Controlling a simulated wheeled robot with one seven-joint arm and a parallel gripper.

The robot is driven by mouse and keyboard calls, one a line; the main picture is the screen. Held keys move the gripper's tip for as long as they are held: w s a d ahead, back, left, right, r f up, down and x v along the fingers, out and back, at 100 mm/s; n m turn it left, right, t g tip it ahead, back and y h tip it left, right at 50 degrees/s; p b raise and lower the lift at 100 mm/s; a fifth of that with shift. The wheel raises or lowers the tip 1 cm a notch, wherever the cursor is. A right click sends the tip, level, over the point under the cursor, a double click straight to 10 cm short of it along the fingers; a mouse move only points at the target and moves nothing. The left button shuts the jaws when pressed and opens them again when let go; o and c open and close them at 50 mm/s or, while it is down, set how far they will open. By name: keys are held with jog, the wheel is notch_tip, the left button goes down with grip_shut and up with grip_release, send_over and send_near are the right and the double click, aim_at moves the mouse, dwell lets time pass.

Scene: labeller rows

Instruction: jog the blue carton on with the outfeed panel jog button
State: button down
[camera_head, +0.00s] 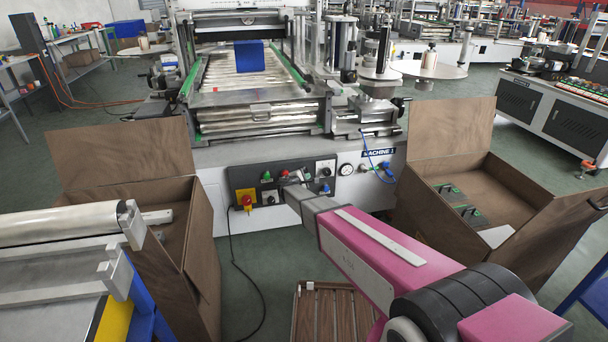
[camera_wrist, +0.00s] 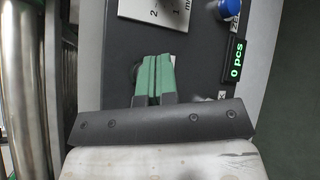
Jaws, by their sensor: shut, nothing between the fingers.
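The blue carton (camera_head: 249,56) sits on the roller bed (camera_head: 228,72) of the labelling machine, between green side rails. The dark control panel (camera_head: 258,180) is on the machine's front below it; it also shows in the wrist view (camera_wrist: 110,55). My gripper (camera_head: 294,178) is at the panel's right part. In the wrist view its green fingers (camera_wrist: 154,62) are shut together and empty, pointing at the panel. A round fitting is partly hidden behind the fingertips. I cannot tell whether they touch it, nor which control is the jog button.
The panel has a red stop knob on yellow (camera_head: 247,199). The wrist view shows a blue knob (camera_wrist: 229,8) and a "0 pcs" display (camera_wrist: 235,61). Open brown boxes stand left (camera_head: 195,240) and right (camera_head: 535,210). A wooden crate (camera_head: 330,310) lies on the floor.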

jog(key=shift+w+a, duration=0.1)
jog(key=shift+w, duration=0.3)
